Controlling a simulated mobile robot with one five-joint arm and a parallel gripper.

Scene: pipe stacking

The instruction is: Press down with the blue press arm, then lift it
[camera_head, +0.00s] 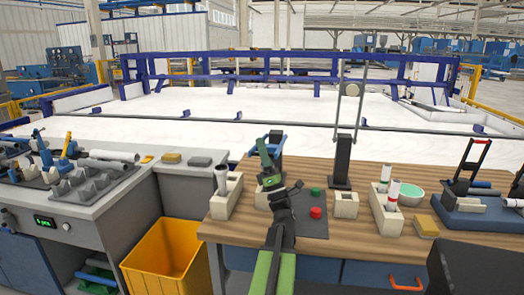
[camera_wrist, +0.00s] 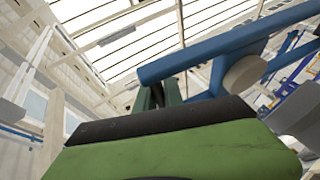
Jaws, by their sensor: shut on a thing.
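The blue press arm (camera_head: 283,143) shows only in part behind my gripper (camera_head: 263,147) at the middle of the workbench. In the wrist view the blue press arm (camera_wrist: 225,47) is a long bar that slants from lower left to upper right, with a round tan disc (camera_wrist: 244,75) beside it. The green fingers of my gripper (camera_wrist: 159,90) point up and are shut on the bar near its left end. The grip is partly hidden behind the dark and green gripper body. The lower part of the press is hidden behind my arm.
A dark plate with a green button (camera_head: 315,191) and a red button (camera_head: 316,212) lies right of my arm. Wooden blocks holding pipes (camera_head: 226,196) (camera_head: 386,210) and a black post (camera_head: 341,160) stand around it. A yellow bin (camera_head: 165,254) stands at left.

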